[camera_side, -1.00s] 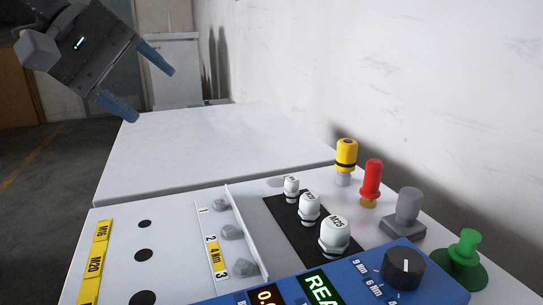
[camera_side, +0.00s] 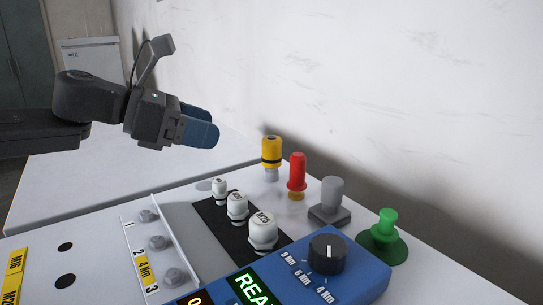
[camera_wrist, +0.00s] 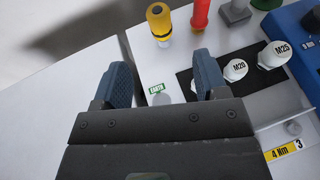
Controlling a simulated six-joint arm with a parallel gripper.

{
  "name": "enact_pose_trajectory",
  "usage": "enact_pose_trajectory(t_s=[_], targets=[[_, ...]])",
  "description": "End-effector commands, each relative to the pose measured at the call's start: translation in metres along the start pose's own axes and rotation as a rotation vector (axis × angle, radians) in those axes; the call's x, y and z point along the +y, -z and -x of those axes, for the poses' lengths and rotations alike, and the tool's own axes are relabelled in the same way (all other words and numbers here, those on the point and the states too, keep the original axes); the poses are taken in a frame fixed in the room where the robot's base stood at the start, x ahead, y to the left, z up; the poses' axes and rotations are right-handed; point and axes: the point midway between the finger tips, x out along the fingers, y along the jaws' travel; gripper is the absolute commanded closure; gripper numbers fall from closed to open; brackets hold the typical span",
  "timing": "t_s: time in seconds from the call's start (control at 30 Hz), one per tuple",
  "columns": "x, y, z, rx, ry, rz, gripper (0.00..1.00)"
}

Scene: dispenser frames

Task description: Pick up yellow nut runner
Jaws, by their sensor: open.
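The yellow nut runner (camera_side: 271,150) stands upright on the white worktop at the back, by the wall, with a dark band and a pale lower end. It also shows at the top of the wrist view (camera_wrist: 159,22), ahead of the fingers and roughly midway between them. My gripper (camera_side: 201,130) is left of the nut runner in the side view, raised above the worktop and apart from it. In the wrist view the two blue fingers (camera_wrist: 161,76) are spread with nothing held between them.
A red tool (camera_side: 297,174), a grey knob on a square base (camera_side: 331,198) and a green knob (camera_side: 386,226) stand in a row beside it. White M-labelled pieces (camera_side: 237,207) sit on a black strip. A blue control box (camera_side: 340,277) is in front. The left worktop is clear.

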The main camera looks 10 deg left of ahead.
Motion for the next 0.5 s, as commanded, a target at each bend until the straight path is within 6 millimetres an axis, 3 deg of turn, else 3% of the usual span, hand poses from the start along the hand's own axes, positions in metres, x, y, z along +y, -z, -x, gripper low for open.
enact_pose_trajectory(t_s=[0.3, 0.5], targets=[[0.0, 0.001, -0.06, 0.001, 0.003, -0.001, 0.33], [0.0, 0.0, -0.076, 0.0, 0.001, -0.002, 0.33]])
